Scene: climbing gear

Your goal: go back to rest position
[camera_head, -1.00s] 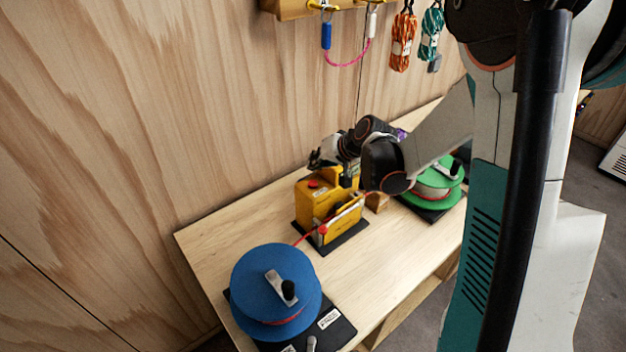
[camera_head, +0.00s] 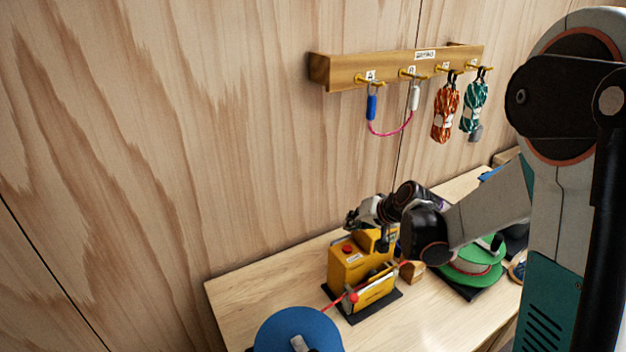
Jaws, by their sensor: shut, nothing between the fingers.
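My gripper (camera_head: 368,222) is above and behind the yellow machine (camera_head: 350,262) on the table, partly hidden by its top and by my wrist. It holds nothing that I can see. My arm reaches in from the right, over the green reel (camera_head: 487,262). The yellow machine has a red button on top and stands on a black base plate (camera_head: 388,306). A red cord (camera_head: 334,304) runs from its front toward the blue reel (camera_head: 296,331), which is cut off at the bottom edge.
A wooden hook rail (camera_head: 345,70) on the wall holds a pink cord with blue and white ends (camera_head: 392,134), an orange rope bundle (camera_head: 445,112) and a teal one (camera_head: 473,105). The wooden table (camera_head: 243,287) is bare at its left. A small wooden block (camera_head: 412,271) sits beside the machine.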

